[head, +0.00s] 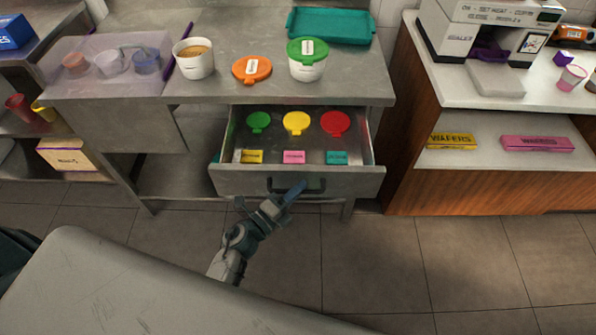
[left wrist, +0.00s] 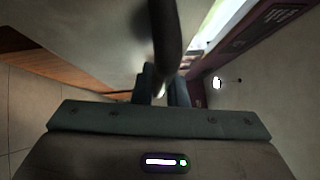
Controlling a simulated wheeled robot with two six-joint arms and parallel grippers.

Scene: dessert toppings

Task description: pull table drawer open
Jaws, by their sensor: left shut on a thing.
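The table drawer (head: 235,182) is pulled out from under the metal table (head: 370,88), and its inside shows from above. Its dark bar handle (head: 315,185) is on the front panel. My left gripper (head: 293,192) reaches up to the handle and is shut on it. In the left wrist view the dark handle (left wrist: 168,45) runs down to between the fingers (left wrist: 163,85). Inside the drawer lie green (head: 259,121), yellow (head: 296,122) and red (head: 335,123) lids and several small labelled boxes (head: 294,157). My right gripper does not show.
On the table stand an open white tub (head: 194,60), an orange lid (head: 252,69), a green-lidded tub (head: 306,62) and a teal tray (head: 331,26). A wooden counter (head: 410,150) stands to the right. The tiled floor before the drawer is clear.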

